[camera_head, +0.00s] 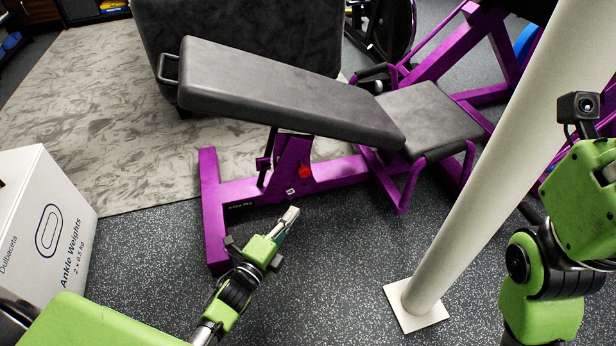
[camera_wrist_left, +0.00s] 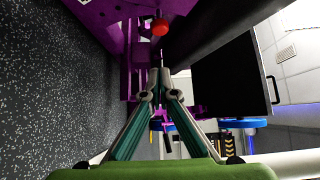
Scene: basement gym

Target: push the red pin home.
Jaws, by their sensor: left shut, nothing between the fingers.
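The red pin (camera_head: 305,172) is a round red knob on the purple frame (camera_head: 240,192) of a grey padded bench (camera_head: 290,90). It also shows in the left wrist view (camera_wrist_left: 160,27), beyond my fingertips. My left gripper (camera_head: 291,213) is shut and empty. It is just below and a little left of the pin in the head view, with a visible gap between them. In the left wrist view the closed fingertips (camera_wrist_left: 160,88) point toward the pin. How far the pin sticks out is hard to tell. My right arm is at the right edge, its fingers out of view.
A pale post (camera_head: 480,170) on a square foot stands right of the bench. A white ankle weights box (camera_head: 45,225) stands at the left. Speckled floor (camera_head: 330,280) lies clear between my left gripper and the post.

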